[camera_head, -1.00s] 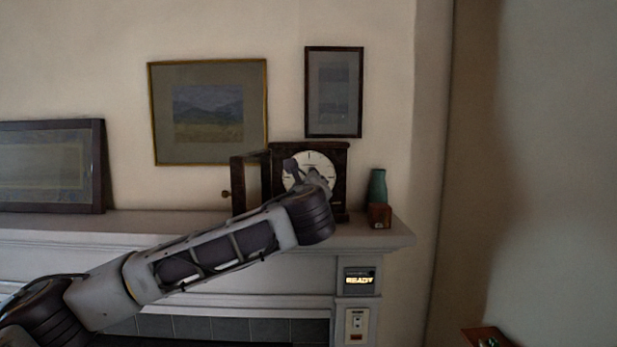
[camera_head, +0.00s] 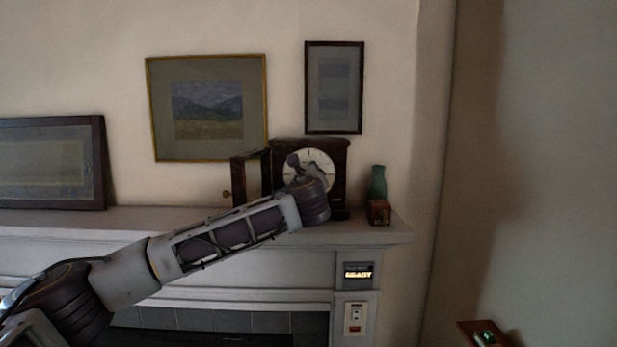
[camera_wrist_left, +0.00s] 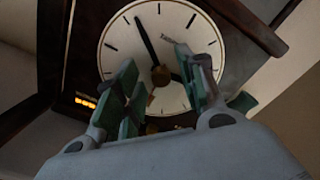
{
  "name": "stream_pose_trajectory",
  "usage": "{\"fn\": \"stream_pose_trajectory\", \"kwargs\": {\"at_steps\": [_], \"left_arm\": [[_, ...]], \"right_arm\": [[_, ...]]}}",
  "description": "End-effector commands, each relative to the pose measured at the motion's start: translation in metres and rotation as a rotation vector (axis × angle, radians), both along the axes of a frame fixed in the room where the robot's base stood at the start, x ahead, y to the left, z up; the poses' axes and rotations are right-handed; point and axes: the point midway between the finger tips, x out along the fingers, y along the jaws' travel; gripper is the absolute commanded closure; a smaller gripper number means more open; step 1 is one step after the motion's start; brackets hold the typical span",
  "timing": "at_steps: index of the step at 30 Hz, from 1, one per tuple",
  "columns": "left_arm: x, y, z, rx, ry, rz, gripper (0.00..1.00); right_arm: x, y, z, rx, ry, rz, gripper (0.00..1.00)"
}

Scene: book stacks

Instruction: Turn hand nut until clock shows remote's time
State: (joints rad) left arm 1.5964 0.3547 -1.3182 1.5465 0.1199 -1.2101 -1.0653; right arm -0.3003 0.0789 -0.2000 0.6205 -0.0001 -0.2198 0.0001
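The mantel clock (camera_head: 340,190) stands on the mantel with its dark case and pale round dial; its door (camera_head: 237,178) hangs open at the left. In the left wrist view the dial (camera_wrist_left: 117,50) has black ticks and a long black hand (camera_wrist_left: 146,36) pointing up and left. The brass hand nut (camera_wrist_left: 160,75) is at the dial centre. My left gripper (camera_wrist_left: 165,72) is open, its fingers in front of the dial on either side of the nut; contact cannot be told. The other clock hand is mostly hidden. I cannot identify the remote. My right gripper is out of view.
A green vase (camera_head: 377,183) on a small wooden block (camera_head: 378,212) stands right of the clock. A lit panel (camera_head: 358,275) and a switch plate (camera_head: 355,317) are below the mantel. A small table (camera_head: 467,328) with a green item is at lower right. Framed pictures line the wall.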

Motion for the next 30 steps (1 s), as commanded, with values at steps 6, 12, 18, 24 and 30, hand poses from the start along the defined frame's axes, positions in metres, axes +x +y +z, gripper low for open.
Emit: {"fn": "stream_pose_trajectory", "kwargs": {"at_steps": [6,12,18,24,30], "left_arm": [[-0.0002,-0.0001,-0.0003,0.000,0.000,0.000,0.62],[-0.0003,-0.0002,-0.0004,0.000,0.000,0.000,0.88],[-0.0002,0.0001,-0.0001,0.000,-0.001,0.001,1.00],[-0.0001,0.0005,0.0002,-0.002,-0.001,0.001,1.00],[0.0000,0.0008,-0.0003,-0.025,-0.001,0.002,1.00]], "right_arm": [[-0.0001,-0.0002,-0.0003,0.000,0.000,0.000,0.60],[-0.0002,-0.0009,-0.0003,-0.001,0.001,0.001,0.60],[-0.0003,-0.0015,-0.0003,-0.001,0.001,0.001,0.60],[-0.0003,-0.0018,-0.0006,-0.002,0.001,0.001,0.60],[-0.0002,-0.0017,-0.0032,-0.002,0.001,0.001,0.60]]}}
